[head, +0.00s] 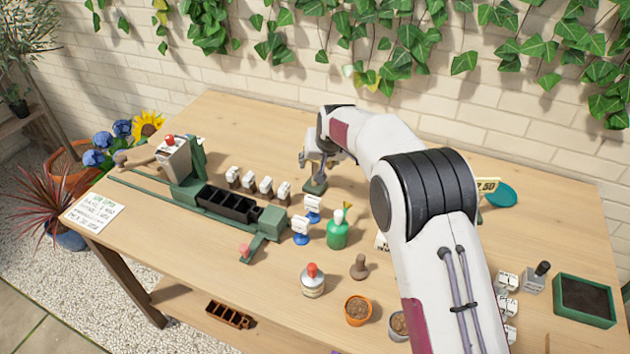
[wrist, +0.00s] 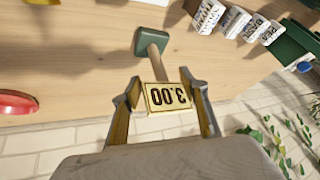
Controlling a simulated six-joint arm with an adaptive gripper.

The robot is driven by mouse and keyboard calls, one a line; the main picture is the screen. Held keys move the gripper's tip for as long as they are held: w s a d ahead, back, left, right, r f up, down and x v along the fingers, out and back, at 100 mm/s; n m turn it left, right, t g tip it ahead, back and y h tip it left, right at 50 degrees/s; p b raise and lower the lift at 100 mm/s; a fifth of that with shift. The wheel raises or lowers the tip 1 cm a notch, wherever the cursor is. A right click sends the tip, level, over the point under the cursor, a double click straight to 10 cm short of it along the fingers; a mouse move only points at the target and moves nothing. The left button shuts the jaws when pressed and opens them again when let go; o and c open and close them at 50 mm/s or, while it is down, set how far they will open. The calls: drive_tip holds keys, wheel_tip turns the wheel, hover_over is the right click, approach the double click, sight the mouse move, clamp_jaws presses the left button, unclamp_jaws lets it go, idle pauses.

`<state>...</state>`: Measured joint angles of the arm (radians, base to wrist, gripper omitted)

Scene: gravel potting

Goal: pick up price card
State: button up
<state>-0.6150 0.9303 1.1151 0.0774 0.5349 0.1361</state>
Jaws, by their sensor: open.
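A price card (wrist: 167,97), yellow-edged and reading 3.00 upside down, shows in the wrist view on a wooden post with a green base (wrist: 150,41). My gripper (wrist: 160,86) is open, with one finger on each side of the card and post. I cannot tell whether either finger touches the card. In the head view my gripper (head: 316,160) is low over the back of the table, just above the green base (head: 315,186). The card's face is not clear there.
Small white labelled packs (head: 265,186) stand left of the base, behind a green machine with a black tray (head: 228,204). A green bottle (head: 338,232) stands in front. The brick wall is close behind.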

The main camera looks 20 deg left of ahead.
drive_tip(key=shift+x, duration=1.4)
clamp_jaws()
